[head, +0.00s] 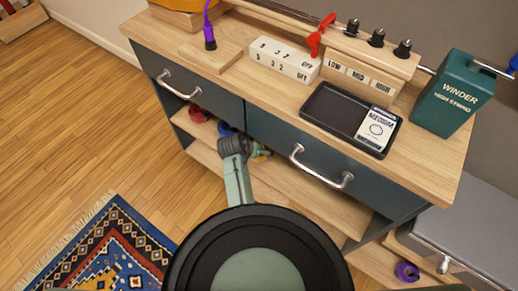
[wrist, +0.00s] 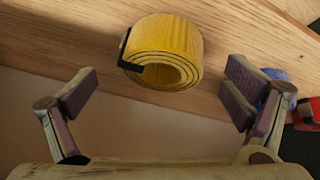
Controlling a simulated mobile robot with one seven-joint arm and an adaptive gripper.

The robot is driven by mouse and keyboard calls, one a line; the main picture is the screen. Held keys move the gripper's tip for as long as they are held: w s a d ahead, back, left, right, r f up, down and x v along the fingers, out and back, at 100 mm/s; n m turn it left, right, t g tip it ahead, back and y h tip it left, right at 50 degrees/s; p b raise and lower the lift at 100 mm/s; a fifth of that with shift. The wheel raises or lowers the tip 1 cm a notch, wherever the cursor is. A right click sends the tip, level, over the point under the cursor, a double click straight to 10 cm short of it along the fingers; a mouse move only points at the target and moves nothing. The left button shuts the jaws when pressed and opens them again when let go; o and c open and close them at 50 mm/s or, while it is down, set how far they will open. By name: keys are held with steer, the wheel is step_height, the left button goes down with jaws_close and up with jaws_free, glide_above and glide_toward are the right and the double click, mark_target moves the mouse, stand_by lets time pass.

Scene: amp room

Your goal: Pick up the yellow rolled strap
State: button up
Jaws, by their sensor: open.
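The yellow rolled strap (wrist: 165,42) lies on a wooden shelf in the wrist view, near the top middle. It is a coiled roll with a black tab on its left side. My gripper (wrist: 160,95) is open, with one finger on each side of the picture. The strap is beyond the fingertips and roughly centred between them, not touched by either.
A blue item (wrist: 276,75) and a red item (wrist: 307,112) sit right of the strap. In the head view, the cabinet's drawer handle (head: 320,168) juts out near my arm. The cabinet top holds a black tray (head: 340,115) and a green box (head: 452,95). A rug (head: 100,250) lies on the floor.

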steer(key=shift+x, duration=1.8)
steer(key=shift+w+a, duration=0.15)
steer(key=shift+c, duration=0.5)
steer(key=shift+r, duration=0.1)
steer(key=c, duration=1.2)
